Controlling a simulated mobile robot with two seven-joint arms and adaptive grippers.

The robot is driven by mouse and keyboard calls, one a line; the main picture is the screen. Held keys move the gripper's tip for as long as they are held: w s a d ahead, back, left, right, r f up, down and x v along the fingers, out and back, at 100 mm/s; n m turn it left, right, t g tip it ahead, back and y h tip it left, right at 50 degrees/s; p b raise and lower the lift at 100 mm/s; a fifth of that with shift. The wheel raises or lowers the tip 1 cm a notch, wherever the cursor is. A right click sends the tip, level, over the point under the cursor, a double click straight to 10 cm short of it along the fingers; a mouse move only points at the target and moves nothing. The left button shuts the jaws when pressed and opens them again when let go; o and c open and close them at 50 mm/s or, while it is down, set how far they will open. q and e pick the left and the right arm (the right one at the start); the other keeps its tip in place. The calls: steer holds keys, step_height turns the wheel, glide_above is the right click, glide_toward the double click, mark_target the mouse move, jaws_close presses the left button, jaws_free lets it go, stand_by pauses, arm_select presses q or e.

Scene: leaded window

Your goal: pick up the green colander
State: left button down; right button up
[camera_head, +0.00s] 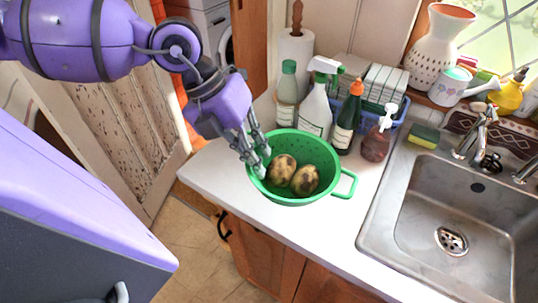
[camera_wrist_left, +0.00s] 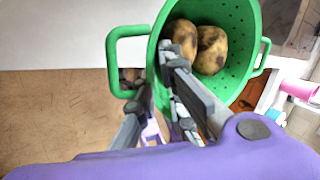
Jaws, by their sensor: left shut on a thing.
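The green colander (camera_head: 289,197) is at the front edge of the white counter in the head view, with two brown-spotted potatoes (camera_head: 293,174) inside. I cannot tell whether its base touches the counter. My left gripper (camera_head: 257,158) is shut on the colander's rim at its left side in the head view. In the left wrist view, the fingers (camera_wrist_left: 163,80) of this gripper lie on either side of the colander's wall (camera_wrist_left: 242,40). A free loop handle (camera_wrist_left: 113,62) stands beside them. My right gripper is not in view.
A green-capped bottle (camera_head: 287,97), a spray bottle (camera_head: 317,108), a dark bottle (camera_head: 347,120) and a brown pump bottle (camera_head: 377,142) stand close behind the colander. The steel sink (camera_head: 410,200) is to the right. Counter (camera_head: 330,225) in front is clear.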

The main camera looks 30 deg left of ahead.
arm_select(q)
steer(key=s+a+r+p, duration=0.2)
steer(key=s+r, duration=0.1)
steer(key=s, duration=0.2)
steer(key=shift+s+a, duration=0.25)
steer(key=shift+s, duration=0.15)
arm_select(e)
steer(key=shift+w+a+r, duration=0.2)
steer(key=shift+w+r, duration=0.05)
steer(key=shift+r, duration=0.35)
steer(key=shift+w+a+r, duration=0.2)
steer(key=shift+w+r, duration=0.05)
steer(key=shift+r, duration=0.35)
